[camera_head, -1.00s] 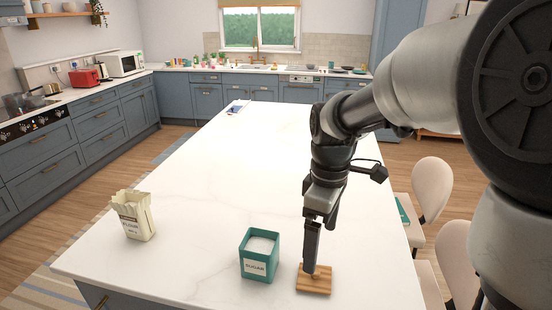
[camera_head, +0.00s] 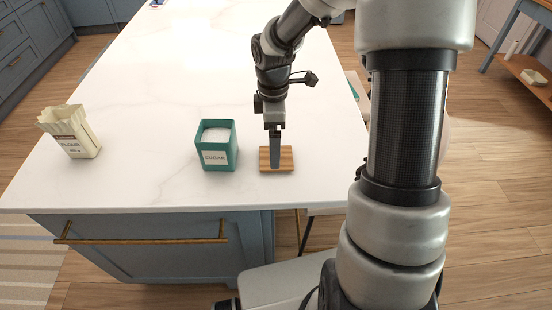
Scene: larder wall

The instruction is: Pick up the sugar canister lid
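The sugar canister lid (camera_head: 287,160) is a square wooden piece lying flat on the white countertop. The teal sugar canister (camera_head: 216,146) stands upright and open just left of it, with white sugar inside and a label reading SUGAR. My gripper (camera_head: 275,165) points straight down over the lid, its fingertips at the lid's middle. The fingers line up edge-on, so I cannot tell whether they are open or shut, or whether they grip a knob there. The lid appears to rest on the counter.
An open paper flour bag (camera_head: 74,132) stands at the left of the white island countertop (camera_head: 175,80). The counter's front edge runs just below the canister and lid. A drawer with a brass handle (camera_head: 140,240) is below.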

